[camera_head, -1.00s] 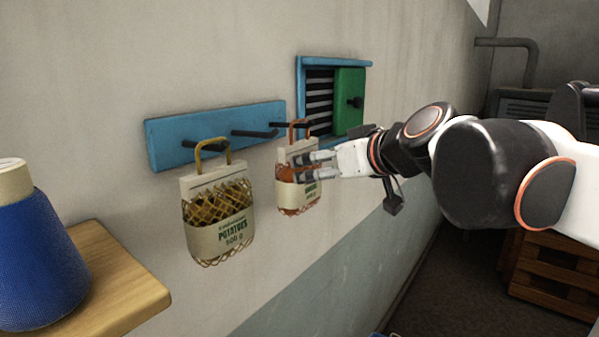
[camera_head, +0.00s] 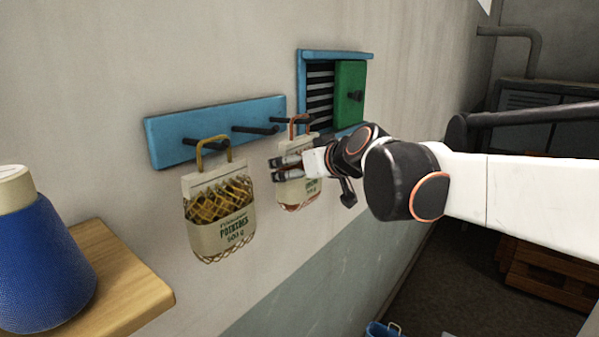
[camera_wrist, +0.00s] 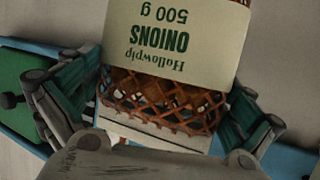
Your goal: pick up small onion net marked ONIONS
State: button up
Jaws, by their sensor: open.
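The small onion net (camera_head: 298,192) hangs by its orange handle from the right peg of the blue rack in the head view. In the wrist view its cream label reads ONIONS, 500 g, upside down (camera_wrist: 175,38), with orange-brown mesh beside it. My gripper (camera_head: 275,169) is in front of the net at the height of its upper part and hides some of it. In the wrist view my open fingers (camera_wrist: 155,105) stand on either side of the mesh. I cannot tell whether they touch it.
A larger potato net (camera_head: 222,225) hangs on the left peg of the blue rack (camera_head: 165,135); the middle peg is empty. A blue-framed vent with a green door (camera_head: 349,95) is behind. A blue bottle (camera_head: 45,260) stands on a wooden shelf (camera_head: 125,295).

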jog(key=shift+a, duration=0.1)
jog(key=c, duration=1.1)
jog(key=shift+w, duration=0.1)
